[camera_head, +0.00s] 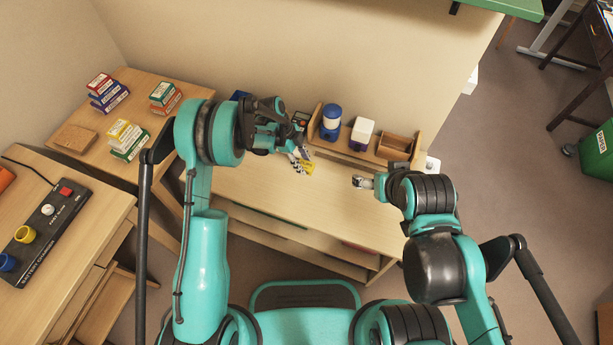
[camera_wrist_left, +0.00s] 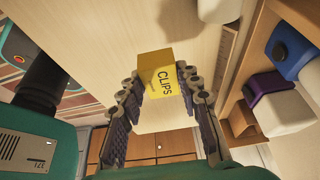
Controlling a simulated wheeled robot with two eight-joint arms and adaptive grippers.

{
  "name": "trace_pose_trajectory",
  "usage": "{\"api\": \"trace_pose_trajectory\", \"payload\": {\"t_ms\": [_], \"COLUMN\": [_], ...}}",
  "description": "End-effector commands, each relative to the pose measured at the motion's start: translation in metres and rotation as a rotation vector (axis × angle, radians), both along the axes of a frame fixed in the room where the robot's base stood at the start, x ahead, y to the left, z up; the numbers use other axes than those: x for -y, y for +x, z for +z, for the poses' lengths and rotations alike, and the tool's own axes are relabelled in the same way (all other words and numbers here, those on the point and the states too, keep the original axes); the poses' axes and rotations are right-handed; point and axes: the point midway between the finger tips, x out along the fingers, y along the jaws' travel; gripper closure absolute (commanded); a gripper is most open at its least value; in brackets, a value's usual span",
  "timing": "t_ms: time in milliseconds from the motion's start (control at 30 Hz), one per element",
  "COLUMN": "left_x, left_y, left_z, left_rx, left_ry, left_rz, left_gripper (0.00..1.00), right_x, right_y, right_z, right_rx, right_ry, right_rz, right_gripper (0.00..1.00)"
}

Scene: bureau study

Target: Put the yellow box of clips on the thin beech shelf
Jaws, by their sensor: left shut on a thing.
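The yellow box of clips (camera_head: 306,168) is in my left gripper (camera_head: 298,155), above the light wood desk top in the head view. In the left wrist view the box (camera_wrist_left: 165,80) shows its "CLIPS" label, and the two fingers of my left gripper (camera_wrist_left: 163,100) press on its sides. Thin light wood boards (camera_head: 290,235) run below the desk top; I cannot tell which board is the thin beech shelf. My right gripper (camera_head: 362,182) is empty over the right part of the desk; its finger opening is too small to judge.
A low wooden rack (camera_head: 345,153) at the back of the desk holds a blue and white jar (camera_head: 331,118) and a white and purple container (camera_head: 362,130). Stacked small boxes (camera_head: 127,138) stand on the left table. A black control panel (camera_head: 45,232) lies on the nearer left desk. The desk's middle is clear.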

Motion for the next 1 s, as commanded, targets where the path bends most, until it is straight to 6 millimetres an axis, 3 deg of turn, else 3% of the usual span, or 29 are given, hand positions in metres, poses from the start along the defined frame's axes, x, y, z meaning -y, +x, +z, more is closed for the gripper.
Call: {"api": "trace_pose_trajectory", "payload": {"t_ms": [267,500,900,933,1000], "left_x": [0.012,0.012,0.012,0.012,0.012], "left_y": [-0.016,-0.015,-0.015,-0.015,-0.015], "left_z": [-0.017,-0.052,-0.056,-0.055,-0.054], "left_rx": [0.000,0.000,0.000,0.000,0.000], "left_ry": [0.000,0.000,0.000,0.000,0.000], "left_rz": [0.001,0.001,0.001,0.002,0.001], "left_gripper": [0.96,0.96,0.96,0.59,0.46], "right_x": [0.000,0.000,0.000,0.000,0.000], "right_y": [0.000,0.000,0.000,0.000,0.000], "right_z": [-0.010,-0.028,-0.031,-0.030,-0.029], "right_rx": [0.000,0.000,0.000,0.000,0.000], "right_ry": [0.000,0.000,0.000,0.000,0.000], "right_rz": [0.000,0.000,0.000,0.000,0.000], "right_gripper": [0.21,0.21,0.21,0.21,0.21]}}
